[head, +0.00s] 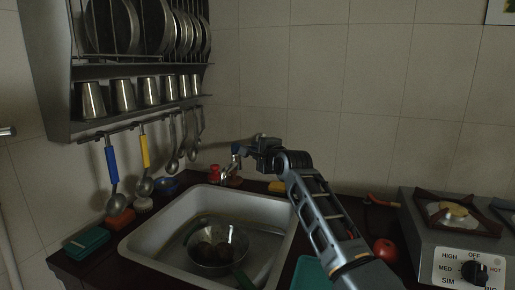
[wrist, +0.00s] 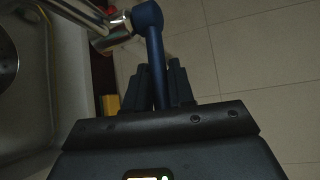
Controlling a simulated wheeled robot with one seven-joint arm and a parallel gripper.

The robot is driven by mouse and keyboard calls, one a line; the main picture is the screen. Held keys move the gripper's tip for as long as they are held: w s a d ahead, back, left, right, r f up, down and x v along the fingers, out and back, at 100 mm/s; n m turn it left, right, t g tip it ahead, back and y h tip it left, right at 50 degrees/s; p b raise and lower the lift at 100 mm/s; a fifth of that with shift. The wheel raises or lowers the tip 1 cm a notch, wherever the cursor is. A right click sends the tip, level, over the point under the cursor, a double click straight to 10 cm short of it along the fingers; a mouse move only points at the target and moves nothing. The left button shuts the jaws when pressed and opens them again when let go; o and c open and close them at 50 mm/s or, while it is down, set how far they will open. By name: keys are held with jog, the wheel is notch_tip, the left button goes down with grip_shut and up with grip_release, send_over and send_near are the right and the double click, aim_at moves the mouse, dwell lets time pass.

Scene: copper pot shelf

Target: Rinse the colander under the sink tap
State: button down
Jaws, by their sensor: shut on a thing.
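The colander (head: 217,262) is a metal bowl with green handles. It sits in the sink (head: 145,243), and several dark round things lie in it. The tap (head: 229,173) stands at the back of the sink, partly hidden by my gripper. My gripper (head: 240,152) is at the top of the tap, above the sink's back edge. In the wrist view my gripper (wrist: 158,88) has its two dark fingers shut around the blue tap lever (wrist: 154,50). The metal tap body (wrist: 112,32) lies just to the left of the lever. I cannot see any water running.
A yellow sponge (head: 277,187) lies behind the sink. The stove (head: 452,240) stands at the right, with a red tomato (head: 385,249) near it. Ladles with blue (head: 111,160) and yellow (head: 145,151) handles hang at the left below the rack (head: 62,120).

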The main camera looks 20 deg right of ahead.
jog(key=shift+s+a+r+p, duration=0.1)
jog(key=shift+a+r+p, duration=0.25)
jog(key=shift+p, duration=0.2)
jog(key=shift+s+a+f+m+h+p, duration=0.15)
jog(key=shift+m+h+p, duration=0.2)
jog(key=shift+h, duration=0.2)
jog(key=shift+s+r+m+h+p, duration=0.1)
jog(key=shift+m+h+p, duration=0.1)
jog(key=shift+m+h, duration=0.3)
jog(key=h+b, duration=0.1)
jog(key=m+h+b, duration=0.1)
jog(key=shift+s+a+f+m+h, duration=0.2)
jog(key=shift+s+a+m+h, duration=0.05)
jog(key=shift+s+a+h, duration=0.15)
jog(key=shift+b, duration=0.3)
jog(key=c, duration=1.1)
grip_release()
jog(key=shift+f, duration=0.1)
jog(key=shift+s, duration=0.1)
jog(key=shift+b+v, duration=0.5)
jog(key=shift+v, duration=3.35)
